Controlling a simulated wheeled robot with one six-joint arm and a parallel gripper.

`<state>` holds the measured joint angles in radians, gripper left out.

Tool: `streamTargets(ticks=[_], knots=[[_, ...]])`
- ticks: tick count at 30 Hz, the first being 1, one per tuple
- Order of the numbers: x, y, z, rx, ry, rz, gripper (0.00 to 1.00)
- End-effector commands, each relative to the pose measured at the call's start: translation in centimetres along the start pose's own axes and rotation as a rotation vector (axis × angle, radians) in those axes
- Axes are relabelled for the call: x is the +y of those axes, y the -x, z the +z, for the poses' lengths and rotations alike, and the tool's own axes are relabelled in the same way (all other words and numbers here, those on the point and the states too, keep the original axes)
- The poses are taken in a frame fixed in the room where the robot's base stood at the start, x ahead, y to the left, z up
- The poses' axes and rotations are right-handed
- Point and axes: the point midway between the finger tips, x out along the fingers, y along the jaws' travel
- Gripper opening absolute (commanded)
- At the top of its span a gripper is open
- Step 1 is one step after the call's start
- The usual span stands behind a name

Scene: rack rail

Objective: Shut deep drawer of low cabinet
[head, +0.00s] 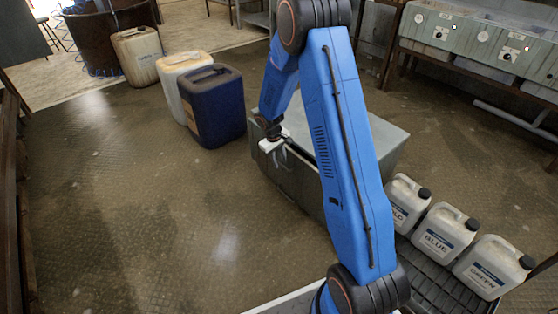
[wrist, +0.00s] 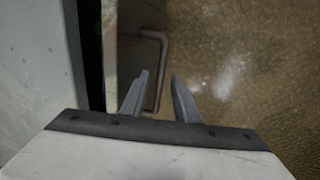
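The low cabinet (head: 382,134) is a grey metal box on the floor, partly hidden behind my blue arm. In the wrist view its pale top (wrist: 35,60) fills the left side. A dark gap separates it from the brownish drawer front (wrist: 125,60), so the drawer looks slightly open. A bent bar handle (wrist: 163,55) sticks out from that front. My gripper (wrist: 160,82) is open, pointing down, with the handle showing between its fingers; I cannot tell whether they touch. In the head view my gripper (head: 278,150) is at the cabinet's front left.
Large canisters, one blue (head: 213,105), stand on the floor at the upper left. Several labelled white jugs (head: 443,237) sit on a dark ribbed surface at the lower right. A grey metal bench (head: 480,45) is at the upper right. The floor left of the cabinet is clear.

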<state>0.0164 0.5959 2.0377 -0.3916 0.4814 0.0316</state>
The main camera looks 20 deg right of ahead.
Motion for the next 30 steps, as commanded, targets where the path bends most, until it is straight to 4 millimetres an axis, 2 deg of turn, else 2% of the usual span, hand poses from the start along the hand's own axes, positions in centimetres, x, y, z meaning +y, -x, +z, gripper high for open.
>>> streamTargets(ticks=[1,4,12,21,30], knots=[[0.0,0.0,0.0,0.0,0.0,0.0,0.23],[0.0,0.0,0.0,0.0,0.0,0.0,0.0],[0.4,0.0,0.0,0.0,0.0,0.0,0.0],[4.2,-0.7,-0.1,0.001,-0.001,0.001,0.0],[4.6,-0.7,-0.1,0.003,0.0,0.002,0.0]])
